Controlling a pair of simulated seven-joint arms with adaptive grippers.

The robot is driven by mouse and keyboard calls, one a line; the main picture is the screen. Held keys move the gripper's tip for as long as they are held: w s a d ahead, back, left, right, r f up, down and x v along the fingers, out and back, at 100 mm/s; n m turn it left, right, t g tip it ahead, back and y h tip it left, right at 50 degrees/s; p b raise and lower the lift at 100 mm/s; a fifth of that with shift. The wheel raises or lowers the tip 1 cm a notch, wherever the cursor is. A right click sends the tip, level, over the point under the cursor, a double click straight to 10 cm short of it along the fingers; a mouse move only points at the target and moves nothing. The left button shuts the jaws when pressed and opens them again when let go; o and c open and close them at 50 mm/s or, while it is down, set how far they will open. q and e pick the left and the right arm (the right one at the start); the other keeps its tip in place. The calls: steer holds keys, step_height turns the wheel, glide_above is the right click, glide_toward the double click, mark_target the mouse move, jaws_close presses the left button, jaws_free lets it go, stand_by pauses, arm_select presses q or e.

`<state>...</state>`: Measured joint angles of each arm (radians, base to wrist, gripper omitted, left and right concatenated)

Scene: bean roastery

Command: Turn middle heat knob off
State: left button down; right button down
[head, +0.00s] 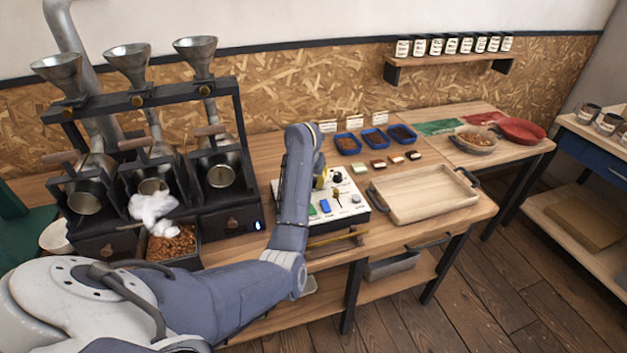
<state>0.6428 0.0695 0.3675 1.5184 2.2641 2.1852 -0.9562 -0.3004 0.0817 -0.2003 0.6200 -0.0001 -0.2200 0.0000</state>
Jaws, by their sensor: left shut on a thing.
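The control panel (353,212) is a pale box on the wooden table, with a green button, a blue button, small levers and a black knob (337,178) on its right part. My left gripper (319,182) reaches down over the panel's back part, just left of that black knob. It is shut on a knob there, which I take as the middle heat knob; my own arm and fingers hide this knob, so its setting cannot be read. My forearm also covers the panel's left part. My right gripper is not in view.
A roaster (228,222) with three funnels and drums stands at left. White smoke (152,208) hangs over a bean bin (172,247) before its middle unit. A wooden tray (425,194) lies right of the panel; blue bowls (347,143) stand behind it.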

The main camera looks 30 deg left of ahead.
arm_select(q)
steer(key=n+y, duration=0.1)
steer(key=n, duration=0.2)
steer(key=shift+d, duration=0.1)
steer(key=n+g+y, duration=0.1)
steer(key=n, duration=0.2)
steer(key=shift+w+n, duration=0.1)
steer(key=shift+n, duration=0.2)
steer(key=n+g, duration=0.1)
steer(key=n, duration=0.1)
steer(key=n+y, duration=0.1)
steer(key=n, duration=0.2)
steer(key=shift+r+g, duration=0.1)
steer(key=shift+g, duration=0.3)
steer(key=shift+n, duration=0.3)
steer(key=c, duration=1.1)
jaws_free()
steer(key=v, duration=1.1)
steer(key=shift+d+r, duration=0.2)
steer(key=shift+r, duration=0.1)
